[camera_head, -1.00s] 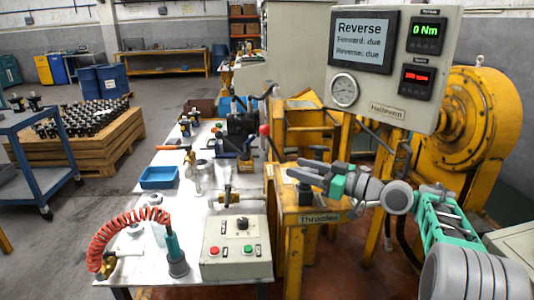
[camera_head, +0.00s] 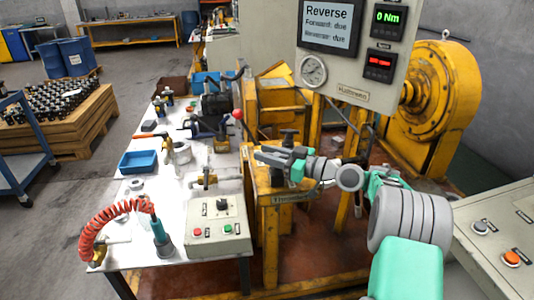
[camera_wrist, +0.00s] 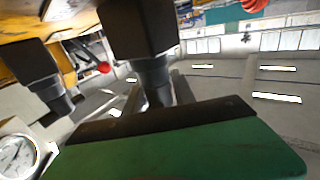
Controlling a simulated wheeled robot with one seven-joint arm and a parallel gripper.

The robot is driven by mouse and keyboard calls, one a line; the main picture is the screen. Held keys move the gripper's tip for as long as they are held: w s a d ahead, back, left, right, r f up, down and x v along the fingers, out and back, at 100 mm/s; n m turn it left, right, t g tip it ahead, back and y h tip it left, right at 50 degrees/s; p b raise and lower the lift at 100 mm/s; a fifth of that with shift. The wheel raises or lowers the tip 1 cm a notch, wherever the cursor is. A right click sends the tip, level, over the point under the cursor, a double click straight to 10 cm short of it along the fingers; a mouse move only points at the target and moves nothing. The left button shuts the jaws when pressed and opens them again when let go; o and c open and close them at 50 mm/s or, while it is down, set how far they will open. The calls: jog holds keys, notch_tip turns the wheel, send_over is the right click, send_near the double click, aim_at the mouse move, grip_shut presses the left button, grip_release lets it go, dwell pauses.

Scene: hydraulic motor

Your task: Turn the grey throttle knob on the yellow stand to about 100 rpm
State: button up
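The yellow throttle stand (camera_head: 283,197) stands right of the white table. A dark throttle knob (camera_head: 289,135) rises behind my gripper. My gripper (camera_head: 264,154) points left over the stand top. In the wrist view, a dark block with a grey knob end (camera_wrist: 152,75) lies directly ahead of my gripper (camera_wrist: 158,90). The grey end is between the two fingers, which look apart; contact cannot be made out. A second dark knob (camera_wrist: 38,70) is farther left there. The display screen (camera_head: 328,23) reads Reverse, and the green readout (camera_head: 388,19) shows 0 Nm. The red readout (camera_head: 380,64) is too small to read.
A control box (camera_head: 217,228) with buttons, a red coiled hose (camera_head: 110,211) and a blue tray (camera_head: 138,161) are on the white table. A red-tipped lever (camera_head: 238,114) stands behind the stand. A panel with buttons (camera_head: 505,230) is at the right. A yellow machine (camera_head: 430,95) is behind.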

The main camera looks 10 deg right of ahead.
grip_shut()
jog(key=shift+f+t+b, duration=0.15)
jog(key=shift+t+b, duration=0.15)
jog(key=shift+b, duration=0.45)
jog(key=shift+r, duration=0.25)
jog(key=shift+o, duration=2)
grip_release()
jog(key=shift+d+f+m+h, duration=0.1)
jog(key=shift+m+h, duration=0.2)
